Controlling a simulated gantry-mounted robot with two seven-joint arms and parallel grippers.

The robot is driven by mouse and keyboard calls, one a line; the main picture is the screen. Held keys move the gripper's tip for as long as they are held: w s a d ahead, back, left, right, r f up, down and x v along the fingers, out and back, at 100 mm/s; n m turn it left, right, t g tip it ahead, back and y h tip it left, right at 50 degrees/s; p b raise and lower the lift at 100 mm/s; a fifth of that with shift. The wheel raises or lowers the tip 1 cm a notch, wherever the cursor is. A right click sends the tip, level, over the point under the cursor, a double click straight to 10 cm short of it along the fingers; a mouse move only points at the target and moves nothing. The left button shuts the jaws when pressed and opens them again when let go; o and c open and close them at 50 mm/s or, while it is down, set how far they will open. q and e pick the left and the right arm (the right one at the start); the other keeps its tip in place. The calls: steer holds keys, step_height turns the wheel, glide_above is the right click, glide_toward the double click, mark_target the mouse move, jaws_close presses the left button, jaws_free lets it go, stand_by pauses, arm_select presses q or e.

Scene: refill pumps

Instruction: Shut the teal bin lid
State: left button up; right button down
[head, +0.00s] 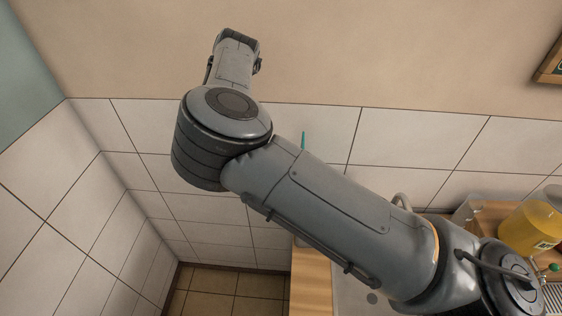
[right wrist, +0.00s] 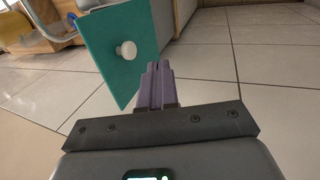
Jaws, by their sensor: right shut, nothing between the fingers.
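The teal lid (right wrist: 115,50) is a flat panel with a round white knob (right wrist: 126,50), in the upper left of the right wrist view. A thin teal sliver (head: 303,140) shows above my arm in the head view, apparently the lid standing up edge-on. My right gripper (right wrist: 157,66) has purple fingers, pressed together and empty, just right of the lid's edge. I cannot tell whether they touch it. The bin body is not clearly visible. In the head view my right arm crosses the middle and its fingers are out of sight. My left gripper is in neither view.
A wooden counter edge (head: 312,280) and a sink (head: 352,292) lie below my arm. A yellow container (head: 532,225) stands at the right. Tiled walls (head: 60,190) enclose the left and back.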

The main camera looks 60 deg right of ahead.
steer(key=s+d+f+p, duration=0.2)
steer(key=s+f, duration=0.3)
steer(key=shift+s+d+f, duration=0.15)
steer(key=shift+d+f, duration=0.15)
steer(key=shift+f, duration=0.05)
stand_by(0.4)
